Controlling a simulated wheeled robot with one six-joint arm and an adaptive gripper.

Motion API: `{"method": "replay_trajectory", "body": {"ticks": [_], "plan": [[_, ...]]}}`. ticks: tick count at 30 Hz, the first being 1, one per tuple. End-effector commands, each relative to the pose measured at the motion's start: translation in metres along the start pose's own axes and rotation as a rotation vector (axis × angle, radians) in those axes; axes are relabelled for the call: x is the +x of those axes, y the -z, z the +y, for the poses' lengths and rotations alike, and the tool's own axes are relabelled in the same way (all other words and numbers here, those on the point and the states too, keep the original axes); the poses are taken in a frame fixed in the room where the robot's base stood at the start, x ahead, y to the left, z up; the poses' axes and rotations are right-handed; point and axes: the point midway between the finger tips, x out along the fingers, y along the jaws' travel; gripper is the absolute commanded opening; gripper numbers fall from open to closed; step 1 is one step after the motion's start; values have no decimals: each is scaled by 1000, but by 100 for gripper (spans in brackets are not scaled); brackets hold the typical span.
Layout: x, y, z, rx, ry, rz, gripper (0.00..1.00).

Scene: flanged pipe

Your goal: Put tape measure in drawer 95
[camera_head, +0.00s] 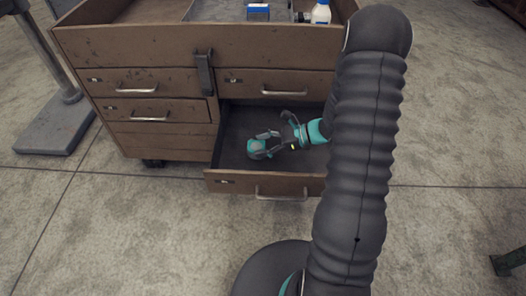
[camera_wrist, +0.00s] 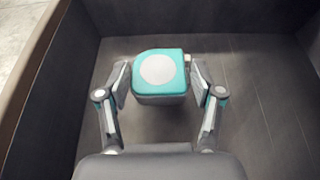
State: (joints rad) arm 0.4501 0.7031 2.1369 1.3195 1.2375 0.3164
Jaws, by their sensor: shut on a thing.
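The tape measure (camera_wrist: 160,74) is a teal and grey block with a pale round patch on top. My gripper (camera_wrist: 160,82) has one finger on each side of it and is shut on it. In the head view the tape measure (camera_head: 257,149) shows at the end of my gripper (camera_head: 268,143), inside the open drawer (camera_head: 265,185) at the lower right of the brown cabinet. The wrist view shows the dark drawer floor (camera_wrist: 240,75) and walls around it. I cannot tell whether the tape measure touches the floor.
The cabinet (camera_head: 160,45) has other closed drawers at left and above. A white bottle (camera_head: 321,12) and a blue-and-white box (camera_head: 258,12) stand on its top. A post on a grey base (camera_head: 45,127) stands at left. The drawer is otherwise bare where visible.

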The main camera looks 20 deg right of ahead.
Motion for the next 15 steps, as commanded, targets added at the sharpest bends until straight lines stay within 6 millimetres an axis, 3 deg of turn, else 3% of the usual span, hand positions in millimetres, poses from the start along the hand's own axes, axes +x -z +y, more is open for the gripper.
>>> {"method": "replay_trajectory", "body": {"ticks": [9, 15], "plan": [[14, 32, 0, 2, 0, 0, 20], [14, 34, 0, -1, 0, 0, 20]]}}
